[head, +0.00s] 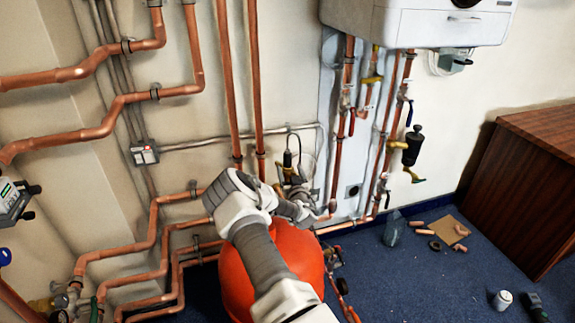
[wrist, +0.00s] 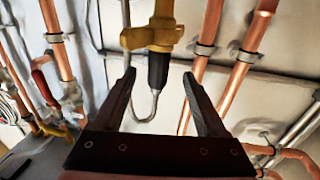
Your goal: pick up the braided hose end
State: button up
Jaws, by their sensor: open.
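In the wrist view, a thin silver hose (wrist: 127,100), which looks like the braided hose, hangs in a U-shaped loop. Its end meets a black sleeve (wrist: 158,70) below a yellow brass fitting (wrist: 152,38). My gripper (wrist: 159,77) is open, with one finger on each side of the sleeve and the loop. Both fingers appear apart from the sleeve; the depth between them is hard to tell. In the head view, the black sleeve (head: 287,158) and thin hose loop (head: 297,138) show small against the wall, just above my wrist. My fingers are not clear there.
Copper pipes (head: 228,80) run up the wall behind the hose. A red-orange tank (head: 240,285) stands below my arm. A white boiler (head: 415,20) hangs at upper right. A brown cabinet (head: 530,180) is at right. The blue floor between holds several small parts.

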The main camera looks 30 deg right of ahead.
aim_at(286, 155)
jog(key=shift+r+b+x, duration=0.15)
jog(key=shift+b+x, duration=0.55)
jog(key=shift+x, duration=1.55)
jog(key=shift+r+b+x, duration=0.1)
jog(key=shift+b+x, duration=0.6)
jog(key=shift+x, duration=1.55)
jog(key=shift+d, duration=0.1)
grip_shut()
